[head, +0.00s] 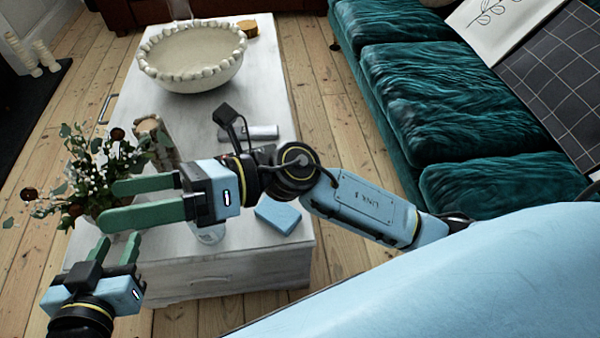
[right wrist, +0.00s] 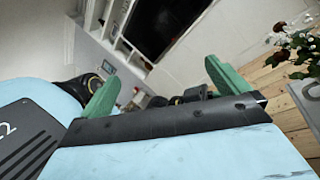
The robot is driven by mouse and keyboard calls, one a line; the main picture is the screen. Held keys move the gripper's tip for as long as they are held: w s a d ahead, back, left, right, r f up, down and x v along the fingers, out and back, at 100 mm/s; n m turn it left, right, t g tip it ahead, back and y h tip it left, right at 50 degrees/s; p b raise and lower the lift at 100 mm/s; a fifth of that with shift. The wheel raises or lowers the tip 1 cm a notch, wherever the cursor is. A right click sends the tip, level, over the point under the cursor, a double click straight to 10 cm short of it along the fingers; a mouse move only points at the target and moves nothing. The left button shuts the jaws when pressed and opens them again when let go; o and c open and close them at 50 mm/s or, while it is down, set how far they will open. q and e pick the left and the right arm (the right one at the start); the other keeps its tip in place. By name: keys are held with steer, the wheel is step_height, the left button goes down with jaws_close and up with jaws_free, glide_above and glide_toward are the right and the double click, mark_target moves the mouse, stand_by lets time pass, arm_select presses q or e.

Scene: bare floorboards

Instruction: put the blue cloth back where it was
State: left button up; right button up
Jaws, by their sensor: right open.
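A small light-blue folded piece, which looks like the blue cloth (head: 278,215), lies flat on the whitish wooden table (head: 225,265) near its front right corner. My right gripper (head: 108,203) reaches across above the table from the right. Its green fingers are apart, with nothing seen between them, and they point left in front of the plant. The right wrist view also shows these fingers (right wrist: 165,85) apart. My left gripper (head: 118,240) is low at the left, beside the table's front left corner. Its fingers look apart and empty. Neither gripper touches the cloth.
A leafy plant with white flowers (head: 88,165) stands at the table's left edge. A clear glass (head: 208,235) is partly hidden under my right gripper. A large beaded bowl (head: 190,60) and a silvery cylinder (head: 262,132) are farther back. A green sofa (head: 420,100) stands right.

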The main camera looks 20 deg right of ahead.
steer(key=w+d+r+m+t+h, duration=0.1)
steer(key=w+d+m+t+h, duration=0.4)
steer(key=m+t, duration=0.65)
steer(key=w+d+r+m+t+h, duration=0.1)
steer(key=w+d+m+t+h, duration=0.2)
steer(key=d+m+t, duration=0.85)
steer(key=s+d+f+m+g+h, duration=0.2)
steer(key=f+m+g+h, duration=0.3)
steer(key=f+m, duration=0.3)
steer(key=s+d+f+m+g+h, duration=0.2)
steer(key=d+f+m+g+h, duration=0.3)
steer(key=f+m, duration=0.3)
steer(key=m, duration=0.4)
steer(key=shift+s+m, duration=0.3)
steer(key=shift+m, duration=0.1)
steer(key=shift+f, duration=0.1)
